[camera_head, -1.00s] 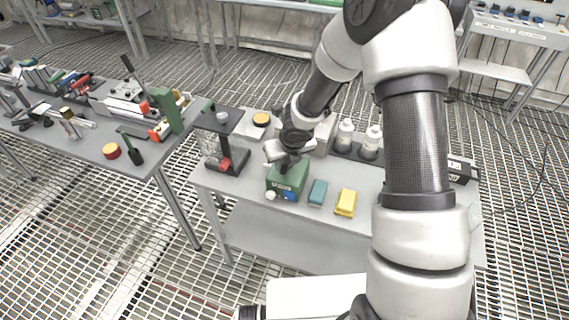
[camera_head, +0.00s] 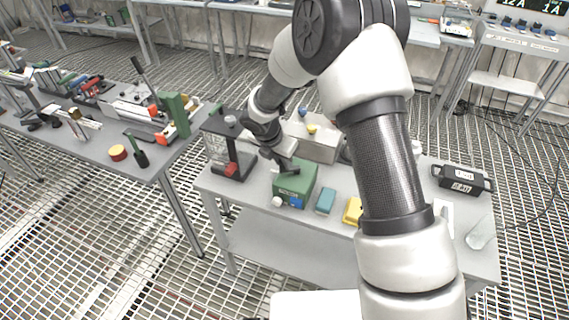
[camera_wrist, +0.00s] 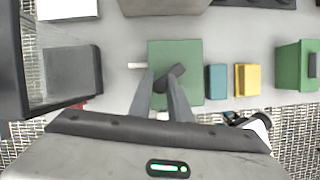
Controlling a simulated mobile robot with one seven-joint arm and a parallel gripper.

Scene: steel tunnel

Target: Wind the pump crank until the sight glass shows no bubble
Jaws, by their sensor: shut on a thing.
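The pump appears to be the green box (camera_head: 299,182) on the near table; it also shows in the wrist view (camera_wrist: 189,52). A dark crank arm (camera_wrist: 172,75) lies over its top. My gripper (camera_wrist: 164,80) is shut on the crank, with its fingers reaching over the box's near side. In the head view my gripper (camera_head: 284,166) is at the box's top, partly hidden by my wrist. A white knob (camera_head: 277,201) sticks out from the box's side, beside a small blue panel (camera_head: 296,202). I cannot make out a sight glass or bubble.
A teal block (camera_head: 325,201) and a yellow block (camera_head: 353,211) lie right of the pump. A dark stand (camera_head: 228,160) with a red part is to the left. A grey box (camera_head: 316,146) with knobs stands behind. A black case (camera_head: 462,181) sits at right.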

